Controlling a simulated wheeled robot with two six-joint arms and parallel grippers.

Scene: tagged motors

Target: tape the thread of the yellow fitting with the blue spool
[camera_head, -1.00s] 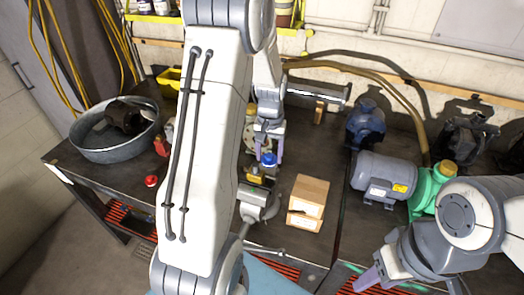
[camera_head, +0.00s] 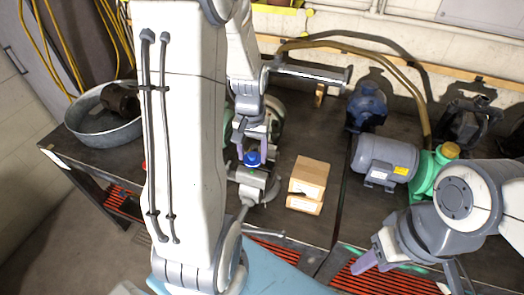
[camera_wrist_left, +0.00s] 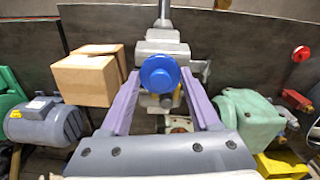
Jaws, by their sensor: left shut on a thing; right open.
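The blue spool (camera_head: 252,158) is held between the purple fingertips of my left gripper (camera_head: 251,150), above the grey vise (camera_head: 248,184). In the left wrist view the spool (camera_wrist_left: 159,73) shows its round blue face, in front of the vise (camera_wrist_left: 161,45). A small yellow part, likely the yellow fitting (camera_wrist_left: 178,96), peeks out beside the spool; the spool and gripper hide most of it. Whether the spool touches the fitting or tape is wound on cannot be told. My right gripper (camera_head: 372,262) is open and empty at the lower right.
A cardboard box (camera_head: 309,181) stands right of the vise. A grey motor (camera_head: 386,160) with a green pump (camera_head: 428,172) stands further right. A metal basin (camera_head: 104,128) is at the left. In the left wrist view a green object (camera_wrist_left: 248,118) and yellow bin (camera_wrist_left: 282,166) lie at right.

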